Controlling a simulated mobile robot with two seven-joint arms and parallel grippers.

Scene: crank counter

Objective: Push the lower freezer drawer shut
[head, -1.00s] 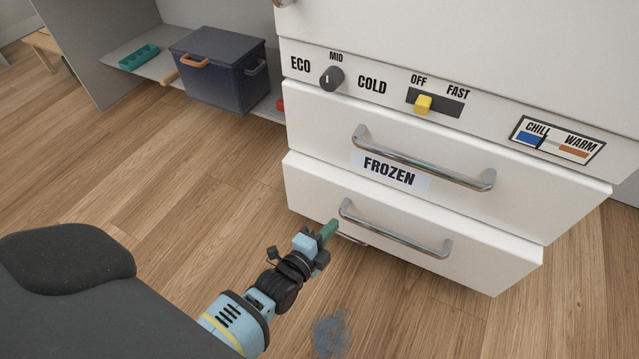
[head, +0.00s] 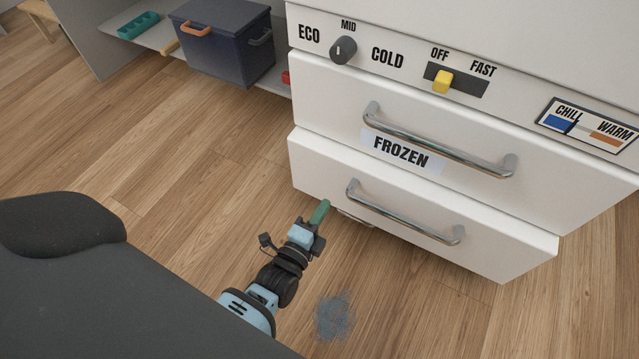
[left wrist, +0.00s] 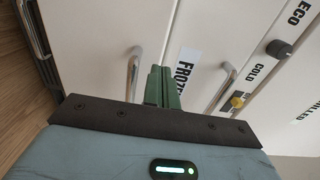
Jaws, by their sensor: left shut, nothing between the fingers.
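The lower freezer drawer (head: 325,178) is a white front with a metal bar handle (head: 405,218), below the drawer labelled FROZEN. A thin strip of its top edge shows; how far it stands out is hard to tell. My left gripper (head: 320,212) has green fingers, shut and empty. In the head view its tips are just left of the lower handle, overlapping the drawer's bottom edge. In the left wrist view the fingers (left wrist: 163,87) point toward the white fronts, between the lower handle (left wrist: 133,72) and the FROZEN label (left wrist: 185,68). Contact with the drawer cannot be told. My right gripper is out of view.
The FROZEN drawer (head: 480,128) has its own handle (head: 440,142). A dark blue bin (head: 222,48) sits on a low shelf. The wooden floor (head: 180,150) is open left.

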